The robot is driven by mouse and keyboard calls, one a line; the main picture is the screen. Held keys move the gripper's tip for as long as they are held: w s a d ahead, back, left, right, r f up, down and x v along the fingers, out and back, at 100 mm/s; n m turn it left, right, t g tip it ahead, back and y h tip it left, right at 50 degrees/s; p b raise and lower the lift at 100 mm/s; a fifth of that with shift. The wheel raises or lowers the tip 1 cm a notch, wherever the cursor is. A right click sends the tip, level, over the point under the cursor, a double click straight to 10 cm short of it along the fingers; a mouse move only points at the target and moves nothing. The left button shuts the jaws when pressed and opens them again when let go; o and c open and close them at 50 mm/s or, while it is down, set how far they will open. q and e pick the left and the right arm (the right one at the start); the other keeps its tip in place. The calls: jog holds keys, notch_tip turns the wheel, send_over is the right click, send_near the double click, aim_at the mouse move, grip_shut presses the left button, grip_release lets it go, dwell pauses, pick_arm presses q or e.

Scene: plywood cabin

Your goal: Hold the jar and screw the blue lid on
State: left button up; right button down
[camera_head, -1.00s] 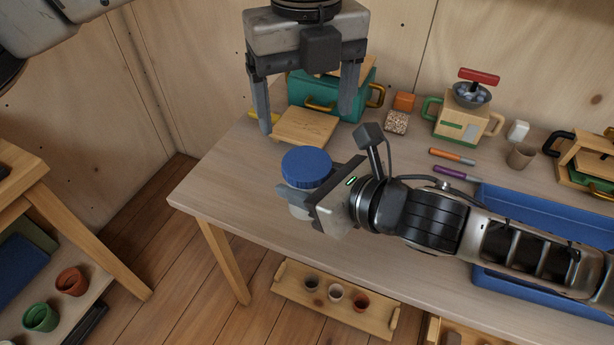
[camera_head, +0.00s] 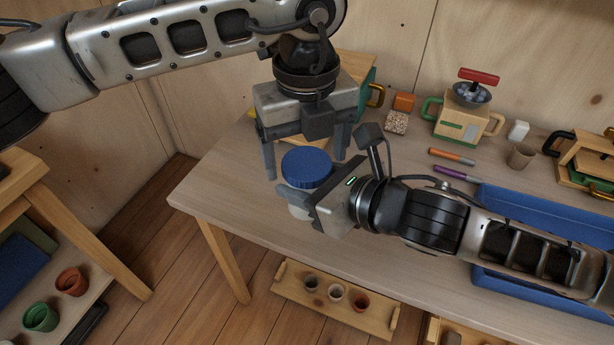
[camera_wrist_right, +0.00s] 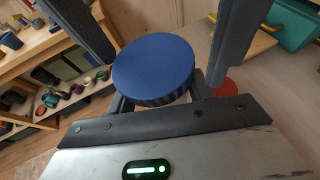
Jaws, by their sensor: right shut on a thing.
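The blue lid (camera_head: 307,164) sits on top of the jar (camera_head: 299,212), whose pale lower part shows under my right gripper. I cannot tell whether the lid's thread is engaged. My right gripper (camera_head: 300,196) is shut on the jar's side and holds it upright by the table's left front. My left gripper (camera_head: 305,164) points down from above, open, with one finger on each side of the lid and a gap at the left. In the right wrist view, the lid (camera_wrist_right: 153,66) lies between two dark fingers coming from above; the jar is mostly hidden under it.
A teal box (camera_head: 368,82) stands behind my left gripper, partly hidden. A blue tray (camera_head: 500,203) is under my right arm. A side shelf (camera_head: 60,215) stands at the left.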

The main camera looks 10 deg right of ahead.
pick_arm(q)
jog(key=c, duration=1)
jog(key=shift+o, duration=0.2)
jog(key=m, duration=0.3)
jog(key=o, duration=1.1)
jog(key=shift+r, duration=0.15)
jog(key=shift+r, duration=2.15)
jog(key=o, duration=0.3)
jog(key=shift+o, duration=0.2)
